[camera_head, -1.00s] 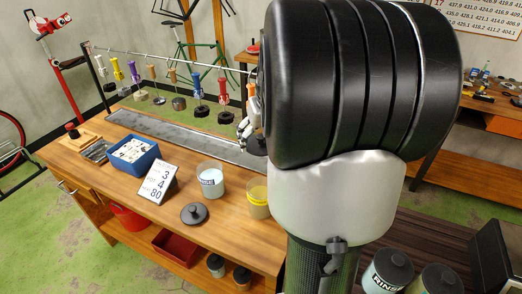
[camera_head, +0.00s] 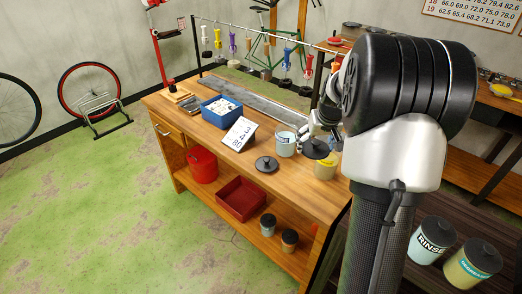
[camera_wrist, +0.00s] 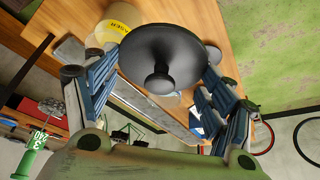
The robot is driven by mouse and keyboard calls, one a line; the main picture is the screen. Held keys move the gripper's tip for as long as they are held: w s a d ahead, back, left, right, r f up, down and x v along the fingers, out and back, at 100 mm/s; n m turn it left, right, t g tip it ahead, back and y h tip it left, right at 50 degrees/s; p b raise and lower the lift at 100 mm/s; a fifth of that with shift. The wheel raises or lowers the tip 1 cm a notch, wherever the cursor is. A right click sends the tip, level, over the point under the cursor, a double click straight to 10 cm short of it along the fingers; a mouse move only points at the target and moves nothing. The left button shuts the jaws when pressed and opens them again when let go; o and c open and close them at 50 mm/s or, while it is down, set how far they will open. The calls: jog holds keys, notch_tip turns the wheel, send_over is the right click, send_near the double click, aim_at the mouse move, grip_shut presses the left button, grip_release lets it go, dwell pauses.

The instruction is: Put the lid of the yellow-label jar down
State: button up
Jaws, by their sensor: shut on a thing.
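My gripper (camera_wrist: 162,85) holds a round black lid (camera_wrist: 165,45) between its two blue-grey fingers, with the knob facing the wrist camera. In the head view, my gripper (camera_head: 322,122) holds the lid (camera_head: 314,151) just above the bench, between the two open jars. The yellow-label jar (camera_head: 325,170) stands open on the bench near its front right edge. It also shows in the wrist view (camera_wrist: 122,18), beside the held lid. Whether the lid touches anything beneath is not clear.
An open pale-blue jar (camera_head: 285,147) stands left of the held lid. Another black lid (camera_head: 266,163) lies on the bench (camera_head: 235,160) near a number card (camera_head: 240,133). A blue box (camera_head: 221,110) stands farther left. Tools hang from a rail behind.

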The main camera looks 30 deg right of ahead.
aim_at(306, 188)
jog(key=f+b, duration=0.2)
jog(key=f, duration=0.8)
jog(key=f+b, duration=0.3)
jog(key=f, duration=0.7)
jog(key=shift+w+d, duration=0.15)
jog(key=shift+d, duration=0.05)
jog(key=shift+f+b, duration=0.1)
jog(key=shift+b, duration=0.2)
jog(key=shift+f, duration=0.15)
jog(key=o, duration=1)
jog(key=shift+c, duration=0.2)
